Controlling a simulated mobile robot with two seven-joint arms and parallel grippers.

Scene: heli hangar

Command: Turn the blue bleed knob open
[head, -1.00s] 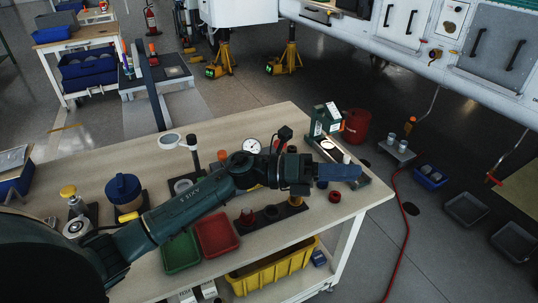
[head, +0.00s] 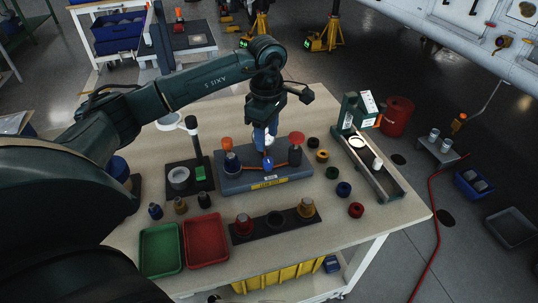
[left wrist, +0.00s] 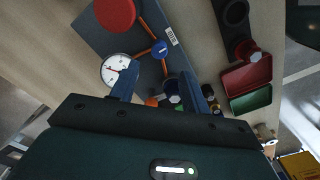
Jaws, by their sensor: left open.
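The dark blue rig block (head: 262,182) stands on the workbench, with a red knob (head: 296,138), orange pipes and a yellow label. A smaller blue round piece (left wrist: 160,47) sits where the pipes meet; I cannot tell for certain which is the bleed knob. My left gripper (head: 265,139) points down above the block, open and empty, apart from both. The white gauge (left wrist: 115,70) is beside one finger in the left wrist view. My right gripper is out of view.
Green (head: 160,249) and red (head: 206,241) trays lie at the bench's front left. A dark strip with caps (head: 275,221) lies before the block. Several coloured rings and a green-ended stand (head: 370,170) are to the right. A lamp-like post (head: 194,145) stands left.

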